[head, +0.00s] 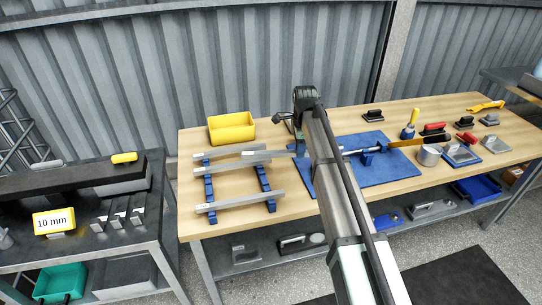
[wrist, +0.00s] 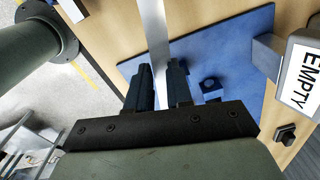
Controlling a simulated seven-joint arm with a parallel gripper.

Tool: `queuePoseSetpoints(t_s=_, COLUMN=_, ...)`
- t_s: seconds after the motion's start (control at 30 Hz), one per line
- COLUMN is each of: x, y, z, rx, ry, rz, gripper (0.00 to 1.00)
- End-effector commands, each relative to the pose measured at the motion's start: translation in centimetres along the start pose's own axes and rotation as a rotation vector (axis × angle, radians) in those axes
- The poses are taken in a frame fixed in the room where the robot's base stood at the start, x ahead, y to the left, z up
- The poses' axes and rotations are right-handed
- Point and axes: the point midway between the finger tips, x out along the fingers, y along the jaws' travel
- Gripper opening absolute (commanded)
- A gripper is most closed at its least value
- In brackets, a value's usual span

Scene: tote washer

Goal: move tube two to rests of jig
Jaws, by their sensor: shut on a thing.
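My gripper (wrist: 160,75) is shut on a silver tube (wrist: 154,30), which runs away from between the two dark fingers in the wrist view. In the head view my gripper (head: 298,135) is over the bench by the left edge of the blue mat (head: 310,188), its fingertips mostly hidden by my arm. Long silver tubes lie across or above two blue notched strips (head: 266,181); the front tube (head: 240,201) rests on them. I cannot tell surely which tube is tube two. A small blue block with a hole (wrist: 211,86) stands on the mat in the wrist view.
A yellow bin (head: 231,127) stands behind the tubes. A metal cup (head: 429,155) and hand tools crowd the right. A box marked EMPTY (wrist: 300,75) shows in the wrist view. A dark side table (head: 80,250) stands left.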

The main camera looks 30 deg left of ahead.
Motion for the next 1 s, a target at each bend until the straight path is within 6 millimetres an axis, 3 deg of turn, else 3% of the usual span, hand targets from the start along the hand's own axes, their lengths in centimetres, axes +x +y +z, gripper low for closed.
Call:
queuePoseSetpoints(t_s=0.03, x=-0.3, y=-0.6, z=-2.2, rx=0.027, ry=0.0, rz=-0.003, gripper=0.0)
queuePoseSetpoints(t_s=0.3, x=-1.9, y=-2.4, z=-12.7, rx=0.153, ry=0.002, rz=-0.017, gripper=0.0)
queuePoseSetpoints(t_s=0.6, x=-3.5, y=-3.9, z=-21.5, rx=0.217, ry=0.005, rz=-0.021, gripper=0.0)
queuePoseSetpoints(t_s=0.73, x=-4.4, y=-5.3, z=-23.9, rx=0.171, ry=0.006, rz=-0.019, gripper=0.0)
queuePoseSetpoints(t_s=1.0, x=-4.8, y=-6.5, z=-23.9, rx=-0.066, ry=0.002, rz=0.007, gripper=0.0)
